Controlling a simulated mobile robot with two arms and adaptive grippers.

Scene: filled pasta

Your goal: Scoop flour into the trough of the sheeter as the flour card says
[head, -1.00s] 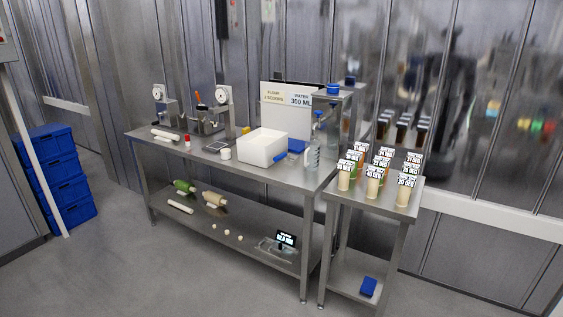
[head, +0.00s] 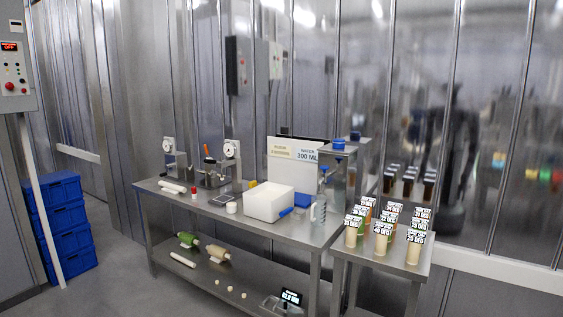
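The flour card (head: 283,148) stands at the back of the steel table beside the water card (head: 308,154), which reads 300 ML. The flour card's number is too small to read surely. A white bin (head: 262,205) stands on the table, and its contents are hidden from here. A blue tool (head: 286,212), perhaps the scoop, lies at its right side. Two steel devices with dials, one at the left (head: 169,152) and one nearer the middle (head: 231,152), stand at the back left. I cannot tell which is the sheeter or see its trough. Neither gripper is in view.
A side table (head: 345,246) at the right holds several labelled cups (head: 384,235). A clear bottle (head: 318,209) stands near the steel table's right end. Blue crates (head: 62,225) are stacked at the left. A wall control box (head: 14,65) shows OFF. The floor at front left is free.

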